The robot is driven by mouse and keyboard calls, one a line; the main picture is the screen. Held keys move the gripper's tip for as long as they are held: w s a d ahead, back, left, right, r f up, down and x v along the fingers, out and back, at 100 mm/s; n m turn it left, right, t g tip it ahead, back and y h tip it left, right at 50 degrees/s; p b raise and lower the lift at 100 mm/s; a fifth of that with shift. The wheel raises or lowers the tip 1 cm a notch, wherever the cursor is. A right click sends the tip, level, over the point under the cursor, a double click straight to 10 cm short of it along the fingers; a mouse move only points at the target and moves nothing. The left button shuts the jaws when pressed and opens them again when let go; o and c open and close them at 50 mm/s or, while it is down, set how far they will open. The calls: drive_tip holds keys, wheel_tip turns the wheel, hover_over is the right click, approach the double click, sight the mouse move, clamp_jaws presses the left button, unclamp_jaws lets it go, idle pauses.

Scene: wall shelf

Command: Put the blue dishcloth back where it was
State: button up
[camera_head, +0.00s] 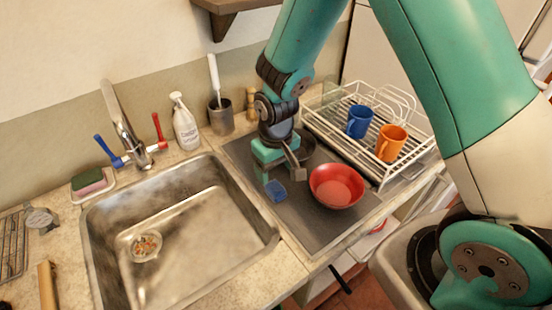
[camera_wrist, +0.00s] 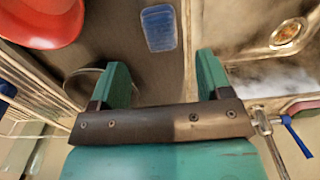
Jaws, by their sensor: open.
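The blue dishcloth (camera_head: 276,191) is a small folded piece lying flat on the dark mat (camera_head: 310,230) right of the sink. It also shows in the wrist view (camera_wrist: 158,28), beyond the fingertips and roughly in line with the space between them. My gripper (camera_head: 280,168) is open and points down over the mat, just behind the cloth in the head view. In the wrist view my gripper (camera_wrist: 161,68) has two green fingers apart with nothing between them. I cannot tell its exact height above the mat.
A red bowl (camera_head: 337,186) sits close right of the cloth. A dark round dish (camera_head: 305,150) is partly hidden behind my gripper. The dish rack (camera_head: 345,145) holds a blue mug (camera_head: 359,121) and an orange mug (camera_head: 391,142). The sink (camera_head: 200,250) is open at left. A soap bottle (camera_head: 185,125) stands behind.

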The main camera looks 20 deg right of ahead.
sight(276, 188)
drive_tip(key=s+a+r+n+y, duration=0.1)
drive_tip(key=s+r, duration=0.2)
drive_tip(key=r, duration=0.4)
drive_tip(key=s+a+r+n+y, duration=0.1)
drive_tip(key=s+a+r, duration=0.15)
drive_tip(key=r, duration=0.45)
drive_tip(key=s+r+n+y, duration=0.1)
drive_tip(key=s+r, duration=0.3)
drive_tip(key=s, duration=0.2)
drive_tip(key=s+a+r+n+y, duration=0.1)
drive_tip(key=s+r, duration=0.3)
drive_tip(key=s, duration=0.3)
drive_tip(key=shift+s+r+n+b, duration=0.15)
drive_tip(key=shift+s+n+b, duration=0.15)
drive_tip(key=shift+n, duration=0.1)
